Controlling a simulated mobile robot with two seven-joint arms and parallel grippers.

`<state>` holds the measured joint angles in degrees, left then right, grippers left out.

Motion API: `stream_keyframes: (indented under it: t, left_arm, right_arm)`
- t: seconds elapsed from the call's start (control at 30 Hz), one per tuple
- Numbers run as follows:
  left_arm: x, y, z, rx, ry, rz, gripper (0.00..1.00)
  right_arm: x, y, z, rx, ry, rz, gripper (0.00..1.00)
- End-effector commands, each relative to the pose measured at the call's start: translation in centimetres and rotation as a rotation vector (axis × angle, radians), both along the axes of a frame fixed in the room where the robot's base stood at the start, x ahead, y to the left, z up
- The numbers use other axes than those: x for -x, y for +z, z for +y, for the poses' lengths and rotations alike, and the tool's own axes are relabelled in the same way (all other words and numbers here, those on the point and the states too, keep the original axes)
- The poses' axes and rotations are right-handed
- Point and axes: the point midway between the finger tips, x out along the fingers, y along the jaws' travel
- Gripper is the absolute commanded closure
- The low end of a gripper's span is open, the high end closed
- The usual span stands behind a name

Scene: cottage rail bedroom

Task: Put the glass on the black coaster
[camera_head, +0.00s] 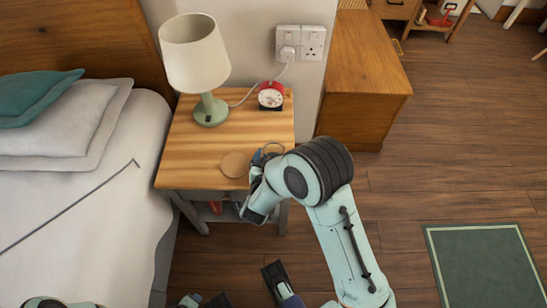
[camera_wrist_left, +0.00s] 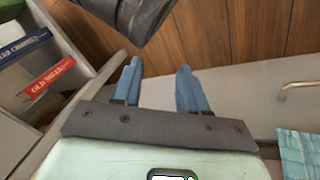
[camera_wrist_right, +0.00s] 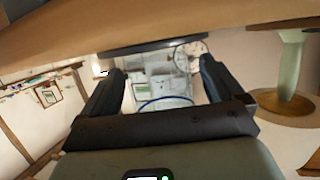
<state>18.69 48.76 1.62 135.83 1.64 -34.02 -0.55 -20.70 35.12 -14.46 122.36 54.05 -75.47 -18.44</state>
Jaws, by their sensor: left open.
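The glass is clear, with a blue rim. In the right wrist view, which is upside down, the glass (camera_wrist_right: 165,103) fills the gap between the fingers of my right gripper (camera_wrist_right: 162,80), which is shut on it. The black coaster (camera_wrist_right: 150,45) shows there as a thin dark strip at the base end of the glass; whether they touch cannot be told. In the head view my right gripper (camera_head: 264,168) is over the nightstand's front right, and the glass's rim (camera_head: 273,148) partly shows beyond it. My left gripper (camera_wrist_left: 157,88) is open and empty, low before the nightstand.
The nightstand (camera_head: 190,157) carries a tan round coaster (camera_head: 235,164), a lamp (camera_head: 210,108) and a red alarm clock (camera_head: 271,96). Books (camera_wrist_left: 50,77) lie on its lower shelf. The bed (camera_head: 90,220) is at left, a wooden cabinet (camera_head: 363,85) at right.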

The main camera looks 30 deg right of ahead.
Motion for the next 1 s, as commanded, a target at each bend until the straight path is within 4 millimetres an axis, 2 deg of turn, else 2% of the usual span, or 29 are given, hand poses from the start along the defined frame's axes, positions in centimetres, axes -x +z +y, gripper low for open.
stream_keyframes:
  t: [0.27, 0.4, 0.7, 1.0]
  left_arm:
    - [-0.3, 0.7, -0.1, 0.0, -0.001, -0.013, 0.57]
    - [-0.1, 1.7, -0.6, 0.009, -0.009, -0.01, 0.57]
    - [2.5, 3.2, -1.9, 0.043, -0.036, 0.058, 0.57]
    - [3.4, 3.7, -2.3, 0.055, -0.045, 0.084, 0.57]
  right_arm:
    - [0.4, 0.7, 0.5, 0.0, 0.002, 0.001, 0.05]
    - [2.1, 1.5, 2.2, -0.001, 0.004, 0.002, 0.05]
    - [6.4, 3.4, 6.4, 0.0, 0.003, 0.001, 0.05]
    - [8.2, 4.0, 8.0, 0.001, 0.0, 0.001, 0.05]
